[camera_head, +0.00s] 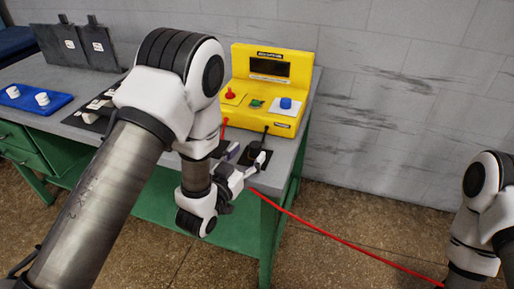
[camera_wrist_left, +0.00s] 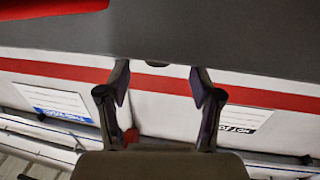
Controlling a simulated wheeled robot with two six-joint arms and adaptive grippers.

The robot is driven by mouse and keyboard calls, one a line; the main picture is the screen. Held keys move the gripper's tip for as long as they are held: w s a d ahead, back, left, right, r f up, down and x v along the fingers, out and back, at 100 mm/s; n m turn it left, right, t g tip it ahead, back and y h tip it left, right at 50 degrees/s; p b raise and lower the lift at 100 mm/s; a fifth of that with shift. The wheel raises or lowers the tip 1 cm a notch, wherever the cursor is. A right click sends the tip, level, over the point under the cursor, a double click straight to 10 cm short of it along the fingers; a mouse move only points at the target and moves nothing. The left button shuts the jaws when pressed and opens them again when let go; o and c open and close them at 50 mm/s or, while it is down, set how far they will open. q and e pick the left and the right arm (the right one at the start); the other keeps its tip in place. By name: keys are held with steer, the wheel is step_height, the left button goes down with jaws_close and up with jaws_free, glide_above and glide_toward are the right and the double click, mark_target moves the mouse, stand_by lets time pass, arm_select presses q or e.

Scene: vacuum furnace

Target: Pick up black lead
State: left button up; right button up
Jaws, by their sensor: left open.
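The black lead (camera_head: 266,138) comes out of the front of the yellow box (camera_head: 295,115) and runs down to a dark end piece at the table's right end. My left gripper (camera_head: 244,162) is right beside that dark end piece in the head view; I cannot tell whether they touch. In the left wrist view my left gripper (camera_wrist_left: 160,85) is open, with its two fingers apart and nothing between them. The black lead cannot be made out there. My right gripper is out of view; only part of my right arm shows at the right edge.
A red lead (camera_head: 330,235) stretches from near my left gripper down to the lower right. The green table (camera_head: 306,104) ends just right of the yellow box. A blue block (camera_head: 35,98) with white knobs lies left. A grey wall stands behind.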

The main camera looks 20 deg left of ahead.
mark_target(252, 149)
arm_select(q)
steer(key=w, duration=0.2)
steer(key=w+d, duration=0.1)
steer(key=w, duration=0.2)
steer(key=shift+f+p, duration=0.2)
steer(key=shift+p, duration=0.15)
steer(key=shift+s, duration=0.2)
steer(key=shift+s+r, duration=0.1)
steer(key=shift+r, duration=0.05)
steer(key=c, duration=0.3)
jaws_close()
